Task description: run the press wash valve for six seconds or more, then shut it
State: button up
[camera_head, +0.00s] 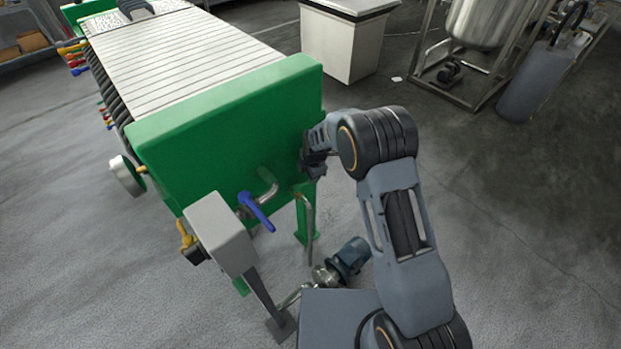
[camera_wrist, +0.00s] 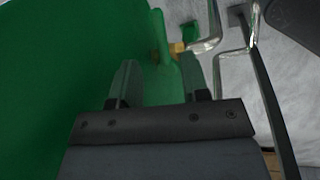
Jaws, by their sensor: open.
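The filter press has a green end plate (camera_head: 230,125). A valve with a blue lever handle (camera_head: 256,211) sits on a pipe low on this plate, with the lever slanting down to the right. The frames do not label which valve is the press wash valve. A yellow-handled valve (camera_head: 186,235) shows farther left, partly behind a grey box. My gripper (camera_head: 308,158) is at the right edge of the green plate, up and right of the blue lever. In the wrist view my gripper (camera_wrist: 160,72) is open and empty, with a brass-coloured fitting (camera_wrist: 178,47) beyond its fingers.
A grey box on a post (camera_head: 218,232) stands left of the blue lever. A bent pipe (camera_head: 308,225) and a blue pump (camera_head: 345,258) are below my arm. A white cabinet (camera_head: 343,45) and a steel tank (camera_head: 480,22) stand behind. Floor at right is clear.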

notch_tip(320, 180, up, 8)
jog(key=s, duration=0.1)
jog(key=shift+s+d+r, duration=0.25)
jog(key=shift+d, duration=0.15)
